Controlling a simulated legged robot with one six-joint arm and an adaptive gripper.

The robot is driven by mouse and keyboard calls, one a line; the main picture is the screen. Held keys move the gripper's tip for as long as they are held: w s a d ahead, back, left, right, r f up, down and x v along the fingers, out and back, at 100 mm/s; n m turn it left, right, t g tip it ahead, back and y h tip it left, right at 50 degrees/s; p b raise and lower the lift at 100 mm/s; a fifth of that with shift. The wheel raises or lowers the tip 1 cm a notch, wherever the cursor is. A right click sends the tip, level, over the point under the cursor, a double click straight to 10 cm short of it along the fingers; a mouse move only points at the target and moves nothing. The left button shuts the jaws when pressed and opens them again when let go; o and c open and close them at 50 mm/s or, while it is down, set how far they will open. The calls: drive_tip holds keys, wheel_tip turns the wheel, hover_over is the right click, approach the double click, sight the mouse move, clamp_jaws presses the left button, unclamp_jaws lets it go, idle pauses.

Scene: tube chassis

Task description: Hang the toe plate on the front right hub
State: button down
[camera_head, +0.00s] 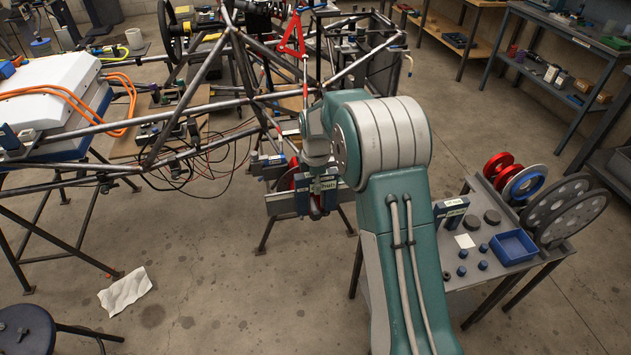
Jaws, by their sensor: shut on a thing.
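My gripper (318,190) is at the end of my arm, beside the near lower corner of the tube chassis. It is shut on the toe plate (281,206), which seems to be the pale grey bar with dark blue blocks at the gripper. The plate is held about level, clear of the floor. A red round part (287,181), probably the front right hub, shows just behind the plate and is mostly hidden. I cannot tell whether plate and hub touch. My wrist hides part of this area.
The tube chassis (196,104) fills the upper left, with loose cables below it. A grey table (497,275) at right holds red and blue rings, large discs, a blue tray (513,247) and a dark labelled block (451,212). A stool (27,328) stands lower left. Centre-left floor is mostly clear.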

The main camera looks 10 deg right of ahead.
sight(315, 211)
drive_tip(key=shift+f, duration=0.2)
drive_tip(key=shift+f, duration=0.35)
drive_tip(key=shift+f, duration=0.7)
drive_tip(key=shift+f, duration=0.2)
drive_tip(key=shift+f, duration=0.55)
idle(0.7)
drive_tip(key=shift+f, duration=0.7)
drive_tip(key=shift+f, duration=0.35)
drive_tip(key=shift+f, duration=0.35)
drive_tip(key=shift+f, duration=0.35)
